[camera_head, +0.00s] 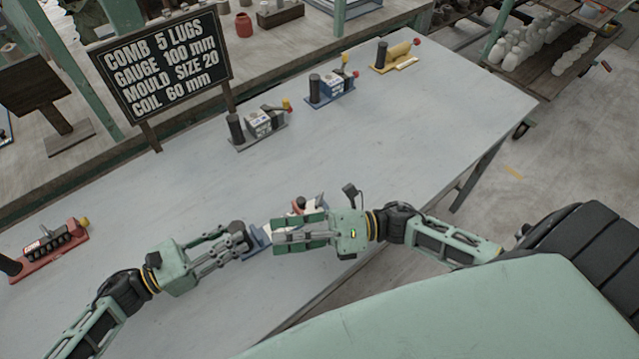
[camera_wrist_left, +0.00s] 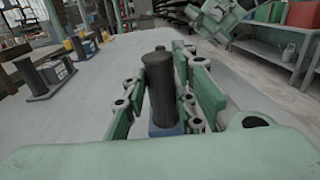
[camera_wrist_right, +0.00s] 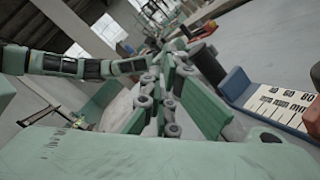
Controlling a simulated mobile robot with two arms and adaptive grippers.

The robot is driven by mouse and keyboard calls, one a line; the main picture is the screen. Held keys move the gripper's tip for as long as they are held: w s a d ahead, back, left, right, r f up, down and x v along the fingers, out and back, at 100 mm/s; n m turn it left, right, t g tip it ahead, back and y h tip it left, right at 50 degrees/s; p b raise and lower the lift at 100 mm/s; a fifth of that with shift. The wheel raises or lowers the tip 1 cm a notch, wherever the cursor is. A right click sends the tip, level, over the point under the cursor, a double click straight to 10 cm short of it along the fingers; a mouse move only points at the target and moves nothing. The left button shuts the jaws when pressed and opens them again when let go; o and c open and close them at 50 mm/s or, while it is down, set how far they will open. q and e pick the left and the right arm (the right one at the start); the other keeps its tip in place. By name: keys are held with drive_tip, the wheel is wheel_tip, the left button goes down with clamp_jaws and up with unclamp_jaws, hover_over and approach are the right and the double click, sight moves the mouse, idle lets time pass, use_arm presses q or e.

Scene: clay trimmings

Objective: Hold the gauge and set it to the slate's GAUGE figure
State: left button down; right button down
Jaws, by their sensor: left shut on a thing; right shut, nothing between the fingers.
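The slate (camera_head: 163,62) reads COMB 5 LUGS, GAUGE 100 mm, MOULD SIZE 20, COIL 60 mm. The gauge (camera_head: 258,241) has a blue base and lies near the table's front edge, mostly hidden by my grippers. My left gripper (camera_head: 243,238) is shut on its black upright post (camera_wrist_left: 160,85). In the right wrist view a white scale (camera_wrist_right: 275,104) shows marks with figures including 60 and 80, beside a blue block (camera_wrist_right: 235,84) and a red piece at the right edge. The setting cannot be read. My right gripper (camera_head: 277,236) is shut and empty, beside the gauge.
A red device with black lugs (camera_head: 52,243) lies at the left. A grey device (camera_head: 262,124), a blue one (camera_head: 330,88) and a yellow one (camera_head: 395,58) stand along the back. The middle and right of the table (camera_head: 440,120) are clear.

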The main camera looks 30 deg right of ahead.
drive_tip(key=w+n+g, duration=0.1)
drive_tip(key=n+g, duration=0.2)
drive_tip(key=n, duration=0.1)
drive_tip(key=n+g+h, duration=0.6)
drive_tip(key=n+h, duration=0.1)
drive_tip(key=n, duration=0.4)
hover_over(301, 207)
drive_tip(key=s+a, duration=0.1)
drive_tip(key=a, duration=0.1)
drive_tip(key=w+d+r+n+t+h, duration=0.1)
drive_tip(key=w+d+r+h, duration=0.15)
drive_tip(key=d, duration=0.55)
drive_tip(key=w+d+r+n+h, duration=0.2)
drive_tip(key=w+d+h, duration=0.2)
drive_tip(key=d, duration=0.4)
drive_tip(key=x, duration=1)
drive_tip(key=shift+f, duration=0.1)
drive_tip(key=shift+s+a, duration=0.2)
drive_tip(key=shift+a, duration=0.4)
drive_tip(key=shift+s+a, duration=0.2)
drive_tip(key=shift+a, duration=0.45)
drive_tip(key=shift+s+a, duration=0.25)
drive_tip(key=shift+a, duration=0.4)
drive_tip(key=shift+a, duration=0.1)
